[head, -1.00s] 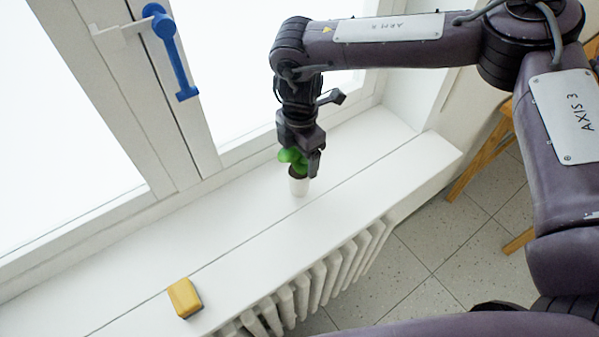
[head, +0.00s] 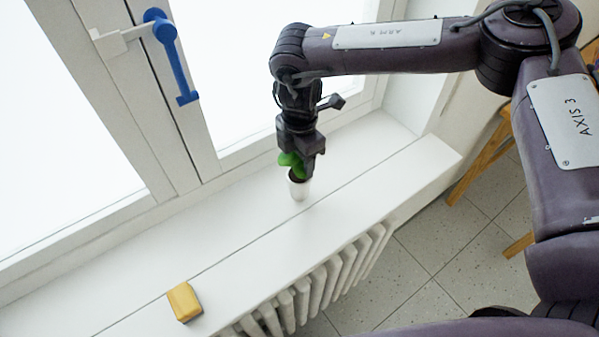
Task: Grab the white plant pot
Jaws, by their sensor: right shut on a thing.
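The white plant pot (head: 299,189) is small, with dark soil and a green plant (head: 291,161). It is upright at the white window sill (head: 232,226), below the window; I cannot tell whether its base touches the sill. My right gripper (head: 306,172) comes down from above and is shut at the plant and the pot's rim. The gripper hides part of the leaves and rim. My left gripper is not in view.
A yellow sponge-like block (head: 184,302) lies on the sill at the lower left. A blue window handle (head: 174,60) is at the upper left. A white radiator (head: 317,289) is under the sill. Wooden legs (head: 481,157) stand at the right. The sill between block and pot is clear.

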